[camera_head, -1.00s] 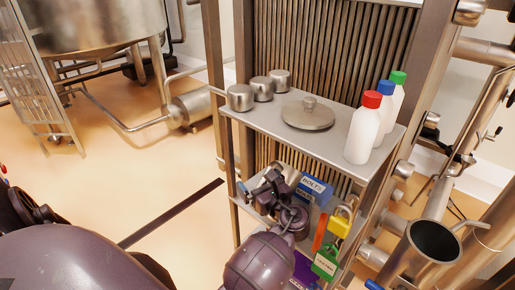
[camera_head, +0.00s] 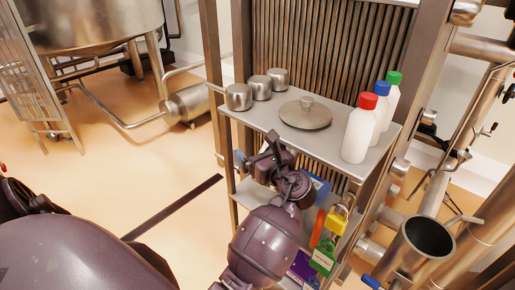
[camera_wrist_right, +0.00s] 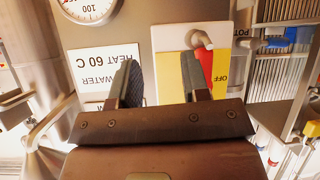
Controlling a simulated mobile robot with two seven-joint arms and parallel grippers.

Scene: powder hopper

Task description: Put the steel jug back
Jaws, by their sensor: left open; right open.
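An open steel vessel (camera_head: 428,240) with a dark inside stands at the lower right of the head view, beside the pipes; it may be the steel jug, but I cannot be sure. No jug is clear in that view.
The upper shelf holds several small steel pots (camera_head: 239,97), a round steel lid (camera_head: 306,113) and bottles with red, blue and green caps (camera_head: 361,130). The shelf's front middle is clear.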

